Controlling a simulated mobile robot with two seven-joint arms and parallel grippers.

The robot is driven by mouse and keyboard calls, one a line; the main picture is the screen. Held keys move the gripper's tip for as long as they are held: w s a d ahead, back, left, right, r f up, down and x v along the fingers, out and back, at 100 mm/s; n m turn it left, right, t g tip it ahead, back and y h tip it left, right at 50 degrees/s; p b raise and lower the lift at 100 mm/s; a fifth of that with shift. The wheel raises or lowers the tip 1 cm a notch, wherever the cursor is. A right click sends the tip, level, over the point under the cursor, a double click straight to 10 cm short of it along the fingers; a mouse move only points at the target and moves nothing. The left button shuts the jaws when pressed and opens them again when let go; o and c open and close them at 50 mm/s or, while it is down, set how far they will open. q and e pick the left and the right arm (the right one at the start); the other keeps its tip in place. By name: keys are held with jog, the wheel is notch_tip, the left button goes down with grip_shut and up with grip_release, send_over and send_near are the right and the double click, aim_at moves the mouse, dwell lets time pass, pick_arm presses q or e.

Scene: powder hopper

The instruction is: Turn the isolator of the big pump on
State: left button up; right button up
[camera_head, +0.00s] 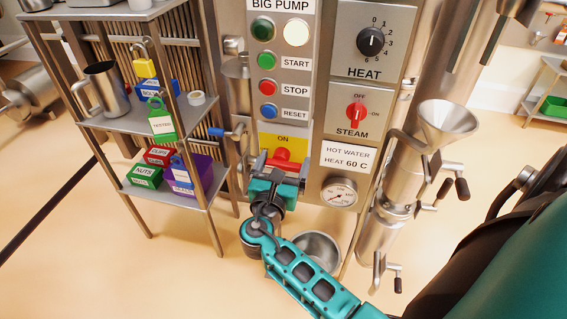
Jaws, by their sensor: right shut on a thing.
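The big pump panel (281,95) is a tall grey strip in the middle, labelled BIG PUMP. It has a green lamp, a white lamp and green START, red STOP and blue RESET buttons. Below them is the isolator's yellow plate (282,143), marked ON at its top. The red isolator handle (285,159) sits on this plate and lies roughly sideways. My right gripper (282,170) is at the handle, its jaws shut on it. The gripper hides the lower part of the plate and part of the handle. My left gripper is not in view.
The steam switch (356,112) and heat knob (371,41) are on the panel to the right. A gauge (339,193) sits below. A metal funnel (447,120) with piping stands further right. A shelf (140,118) with a jug and boxes is on the left.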

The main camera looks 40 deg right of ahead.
jog(key=c, duration=0.3)
jog(key=shift+m, duration=0.3)
jog(key=m+b, duration=0.1)
jog(key=m, duration=0.2)
jog(key=shift+f+b, duration=0.25)
jog(key=shift+b, duration=0.1)
jog(key=shift+m+b, duration=0.7)
jog(key=shift+m, duration=0.9)
jog(key=o, duration=0.7)
jog(key=shift+f, duration=0.1)
